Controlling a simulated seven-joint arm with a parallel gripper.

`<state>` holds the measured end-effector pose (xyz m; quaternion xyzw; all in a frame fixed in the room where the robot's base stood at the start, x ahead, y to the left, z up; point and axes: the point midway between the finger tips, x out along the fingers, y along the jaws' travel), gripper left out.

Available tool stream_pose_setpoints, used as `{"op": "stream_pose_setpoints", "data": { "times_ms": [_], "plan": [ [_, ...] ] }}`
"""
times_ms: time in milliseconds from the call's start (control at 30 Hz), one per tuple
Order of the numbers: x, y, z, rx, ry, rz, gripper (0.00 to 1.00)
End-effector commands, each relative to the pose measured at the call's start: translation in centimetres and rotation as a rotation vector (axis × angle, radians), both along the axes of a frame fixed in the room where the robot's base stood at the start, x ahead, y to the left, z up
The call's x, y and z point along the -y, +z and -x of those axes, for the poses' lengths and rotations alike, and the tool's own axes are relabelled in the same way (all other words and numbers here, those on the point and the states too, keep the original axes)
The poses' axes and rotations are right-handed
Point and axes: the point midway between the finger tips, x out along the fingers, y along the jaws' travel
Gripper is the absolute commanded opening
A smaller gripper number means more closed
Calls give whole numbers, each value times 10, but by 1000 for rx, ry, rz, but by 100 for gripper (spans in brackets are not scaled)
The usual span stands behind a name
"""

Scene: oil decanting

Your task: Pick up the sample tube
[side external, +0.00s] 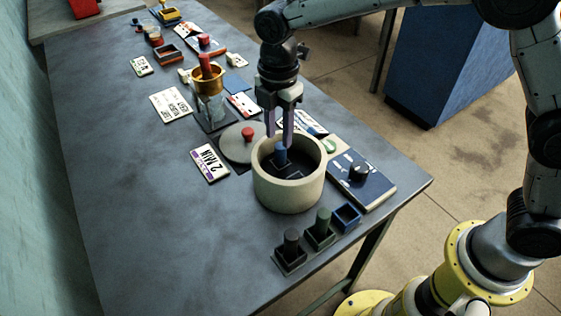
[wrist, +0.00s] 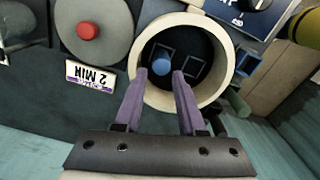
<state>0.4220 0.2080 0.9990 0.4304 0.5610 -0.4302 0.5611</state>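The sample tube appears to be the blue-topped piece (side external: 282,153) standing inside the round cream pot (side external: 289,196). It also shows in the wrist view (wrist: 161,65), inside the pot (wrist: 222,92) beside square outlines on the dark floor. My gripper (side external: 280,143) points down over the pot, with its purple fingers apart and nothing between them. In the wrist view my gripper (wrist: 160,76) has its fingertips just short of the blue tube. I cannot tell whether a finger touches the tube. The tube's lower part is hidden by the pot wall.
A grey lid with a red knob (side external: 248,134) lies left of the pot, near a "2 MIN" card (side external: 209,163). A dark blue panel with a black knob (side external: 360,173) is to the right. Dark and green pieces (side external: 322,222) stand in front. The left table is clear.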

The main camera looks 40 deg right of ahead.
Motion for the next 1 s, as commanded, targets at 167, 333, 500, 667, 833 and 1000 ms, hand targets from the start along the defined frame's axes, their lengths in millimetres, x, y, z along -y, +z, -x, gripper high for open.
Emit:
{"op": "stream_pose_setpoints", "data": {
  "times_ms": [167,333,500,667,833,1000],
  "plan": [
    [2,-14,1,-4,-1,2,39],
    [5,-39,1,-4,0,2,39],
    [5,-54,1,-2,0,1,39],
    [5,-55,1,0,0,0,39],
    [5,-55,1,0,0,0,25],
    [5,-55,1,0,0,0,0]
  ]
}}
